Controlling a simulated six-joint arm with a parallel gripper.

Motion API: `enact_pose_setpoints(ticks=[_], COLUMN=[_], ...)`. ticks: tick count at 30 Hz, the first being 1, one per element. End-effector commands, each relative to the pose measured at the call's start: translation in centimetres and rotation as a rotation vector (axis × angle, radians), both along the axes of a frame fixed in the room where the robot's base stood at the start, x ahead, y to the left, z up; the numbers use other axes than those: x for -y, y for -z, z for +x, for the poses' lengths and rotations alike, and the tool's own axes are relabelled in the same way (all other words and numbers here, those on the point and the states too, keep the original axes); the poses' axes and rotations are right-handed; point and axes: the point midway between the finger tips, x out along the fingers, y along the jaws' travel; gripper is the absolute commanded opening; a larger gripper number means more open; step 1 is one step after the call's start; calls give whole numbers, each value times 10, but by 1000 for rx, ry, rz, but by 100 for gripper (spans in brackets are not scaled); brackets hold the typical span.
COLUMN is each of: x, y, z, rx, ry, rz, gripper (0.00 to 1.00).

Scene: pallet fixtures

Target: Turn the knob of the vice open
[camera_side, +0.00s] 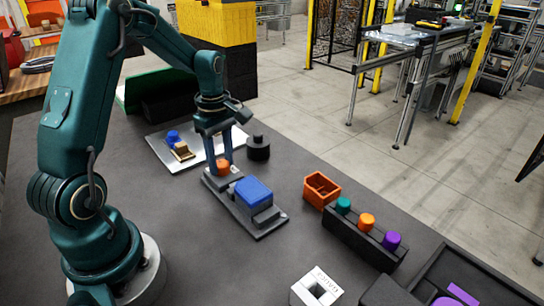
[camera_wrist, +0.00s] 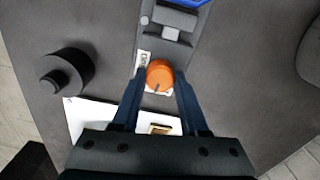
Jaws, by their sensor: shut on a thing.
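The vice (camera_side: 264,222) is a dark grey fixture on the table with a blue block (camera_side: 253,191) at its jaws. Its orange knob (camera_side: 223,166) sits at the end nearer the back left. In the wrist view the orange knob (camera_wrist: 160,75) has a dark pointer line and a white label beside it. My gripper (camera_side: 222,162) points down over the knob. In the wrist view my gripper (camera_wrist: 160,77) has its two blue fingers on either side of the knob, shut on it. The fingers partly cover the label.
A black stepped cylinder (camera_side: 258,148) stands close to the right of my gripper. A silver plate (camera_side: 165,152) with blue and brass parts lies behind. An orange open box (camera_side: 321,188) and a black rack (camera_side: 352,236) with coloured pegs stand to the right.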

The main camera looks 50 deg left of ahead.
Motion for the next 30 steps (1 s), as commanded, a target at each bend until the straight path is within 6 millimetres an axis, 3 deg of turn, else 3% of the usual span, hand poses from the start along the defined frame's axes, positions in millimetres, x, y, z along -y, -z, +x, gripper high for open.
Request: enact_pose_setpoints(ticks=[30], x=[0], y=[0], z=[0], rx=[-1], ry=[926], rz=[2], gripper=[0])
